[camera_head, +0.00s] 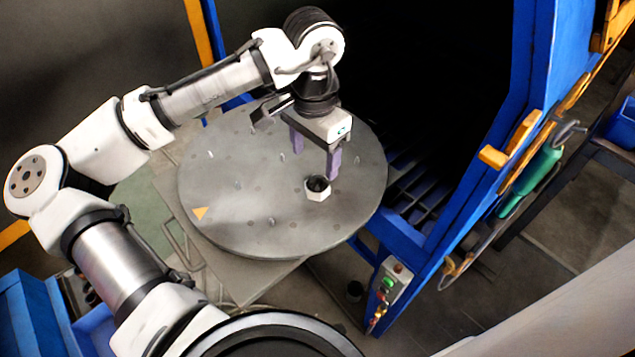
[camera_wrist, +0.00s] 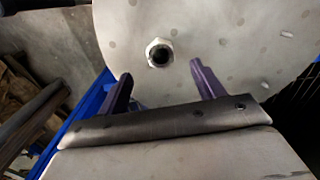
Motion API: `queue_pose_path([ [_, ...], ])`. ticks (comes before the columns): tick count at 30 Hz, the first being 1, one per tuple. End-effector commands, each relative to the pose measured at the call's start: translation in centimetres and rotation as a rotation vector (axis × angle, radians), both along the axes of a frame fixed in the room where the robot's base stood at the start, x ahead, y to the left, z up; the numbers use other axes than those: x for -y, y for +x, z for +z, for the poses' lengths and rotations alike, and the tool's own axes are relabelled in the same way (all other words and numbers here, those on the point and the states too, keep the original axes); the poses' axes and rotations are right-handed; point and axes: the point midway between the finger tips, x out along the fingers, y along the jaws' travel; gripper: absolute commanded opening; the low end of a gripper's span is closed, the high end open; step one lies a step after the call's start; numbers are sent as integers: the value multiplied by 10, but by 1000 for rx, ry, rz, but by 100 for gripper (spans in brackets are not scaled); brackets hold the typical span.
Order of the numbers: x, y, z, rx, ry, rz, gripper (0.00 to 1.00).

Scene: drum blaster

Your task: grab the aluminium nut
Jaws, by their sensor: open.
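The aluminium nut (camera_head: 317,188) is a small pale hexagonal ring with a dark hole. It lies on the round grey turntable (camera_head: 240,215), right of the middle. My gripper (camera_head: 316,165) is above the turntable with its two purple fingers pointing down, spread apart and empty. In the head view the right finger is close to the nut; whether they touch cannot be told. In the wrist view the nut (camera_wrist: 160,53) shows whole, ahead of the gap between the fingertips (camera_wrist: 160,72) and roughly centred on it.
Several small pegs stick up from the turntable. A blue machine frame (camera_head: 480,170) with a dark opening stands to the right. A control box with buttons (camera_head: 390,287) is at the frame's lower front.

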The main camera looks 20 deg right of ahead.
Motion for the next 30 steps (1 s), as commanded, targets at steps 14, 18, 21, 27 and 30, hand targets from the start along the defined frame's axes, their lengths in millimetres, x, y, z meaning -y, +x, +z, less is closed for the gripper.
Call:
queue_pose_path([
  [14, 4, 1, -49, 0, -1, -1, 67],
  [18, 6, 2, -69, 0, -2, 0, 67],
  [21, 7, 2, -79, 2, -3, -1, 67],
  [27, 7, 2, -84, 2, -5, -1, 67],
  [30, 7, 2, -84, 2, -5, -1, 65],
])
